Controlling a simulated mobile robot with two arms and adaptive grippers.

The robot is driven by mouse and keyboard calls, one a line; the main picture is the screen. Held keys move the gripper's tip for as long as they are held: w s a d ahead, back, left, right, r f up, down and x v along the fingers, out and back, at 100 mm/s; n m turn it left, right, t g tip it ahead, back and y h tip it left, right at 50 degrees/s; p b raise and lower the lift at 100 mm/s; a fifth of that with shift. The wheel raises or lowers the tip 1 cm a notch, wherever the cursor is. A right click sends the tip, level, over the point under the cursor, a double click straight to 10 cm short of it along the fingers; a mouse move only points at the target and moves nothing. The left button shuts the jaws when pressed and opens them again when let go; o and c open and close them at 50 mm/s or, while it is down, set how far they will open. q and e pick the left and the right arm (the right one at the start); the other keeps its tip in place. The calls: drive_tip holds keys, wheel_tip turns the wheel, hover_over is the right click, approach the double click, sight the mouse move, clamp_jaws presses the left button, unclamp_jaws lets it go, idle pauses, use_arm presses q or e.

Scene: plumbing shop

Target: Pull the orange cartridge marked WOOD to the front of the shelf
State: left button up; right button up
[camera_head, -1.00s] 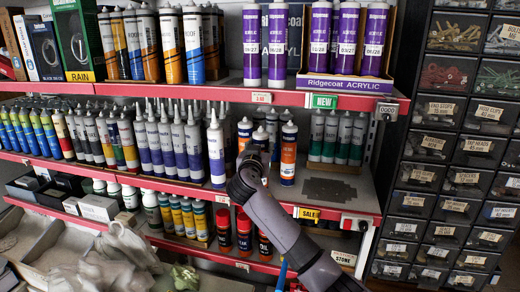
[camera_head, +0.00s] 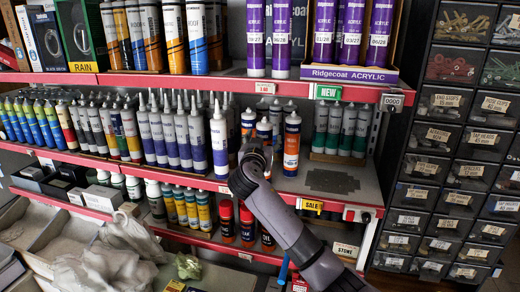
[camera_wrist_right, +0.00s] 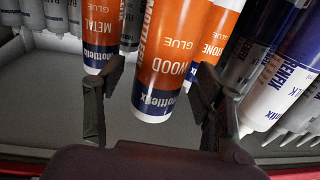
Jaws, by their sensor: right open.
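The orange cartridge marked WOOD (camera_wrist_right: 172,55) stands upright in the middle of the right wrist view, with a white base and a dark blue band. My right gripper (camera_wrist_right: 157,92) is open, with one finger on each side of the WOOD cartridge's lower part; I cannot tell whether either touches it. In the head view my right gripper (camera_head: 258,152) is at the middle shelf, among the orange cartridges. The middle orange-and-blue cartridge (camera_head: 264,129), likely WOOD, is mostly hidden behind it. My left gripper is not in view.
Orange METAL (camera_wrist_right: 101,35) and STONE (camera_wrist_right: 212,38) cartridges stand on either side of WOOD. Blue-and-white cartridges (camera_wrist_right: 285,85) crowd the right of the wrist view. In the head view, an orange cartridge (camera_head: 291,145) stands right of my gripper. Bare shelf (camera_head: 350,190) lies farther right.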

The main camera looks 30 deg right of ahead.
drive_tip(key=v, duration=1)
drive_tip(key=shift+s, duration=0.2)
drive_tip(key=shift+a, duration=0.1)
